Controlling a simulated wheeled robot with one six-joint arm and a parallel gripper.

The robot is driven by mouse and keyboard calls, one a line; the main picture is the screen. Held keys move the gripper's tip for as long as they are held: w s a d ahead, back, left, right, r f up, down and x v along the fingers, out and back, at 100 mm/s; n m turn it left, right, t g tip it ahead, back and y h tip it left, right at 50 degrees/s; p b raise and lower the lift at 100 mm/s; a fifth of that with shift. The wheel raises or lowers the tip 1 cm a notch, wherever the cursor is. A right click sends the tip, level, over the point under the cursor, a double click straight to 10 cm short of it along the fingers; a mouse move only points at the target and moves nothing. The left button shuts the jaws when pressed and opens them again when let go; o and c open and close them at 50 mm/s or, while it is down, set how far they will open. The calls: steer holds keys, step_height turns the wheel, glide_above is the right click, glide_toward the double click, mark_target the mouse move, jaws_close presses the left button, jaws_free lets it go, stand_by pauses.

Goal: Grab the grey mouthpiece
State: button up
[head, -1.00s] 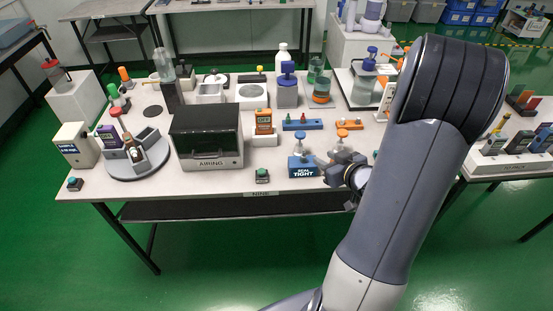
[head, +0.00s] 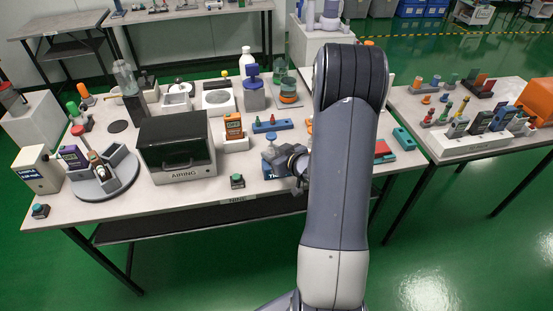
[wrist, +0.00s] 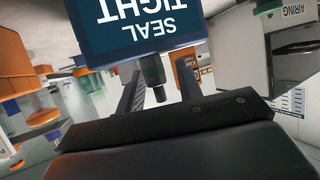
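My gripper (wrist: 159,68) has its two dark fingers apart in the wrist view, which is upside down. A dark grey cylinder (wrist: 159,94) below a teal part shows in the gap between them; I cannot tell whether it is the grey mouthpiece or whether it touches the fingers. The blue SEAL TIGHT box (wrist: 140,25) is close by the fingertips. In the head view my gripper (head: 292,160) is at the table's front, beside that box (head: 271,173) and its pale blue knob (head: 271,138). No grey mouthpiece can be clearly picked out there.
The AIRING cabinet (head: 176,148) stands left of my gripper, with a small green button (head: 237,181) between. A blue rack (head: 272,126) with small pegs lies behind. My arm hides part of the table. A second table (head: 420,105) at right carries several testers and pegs.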

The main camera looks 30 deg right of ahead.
steer(key=shift+w, duration=0.1)
jaws_close()
stand_by(0.3)
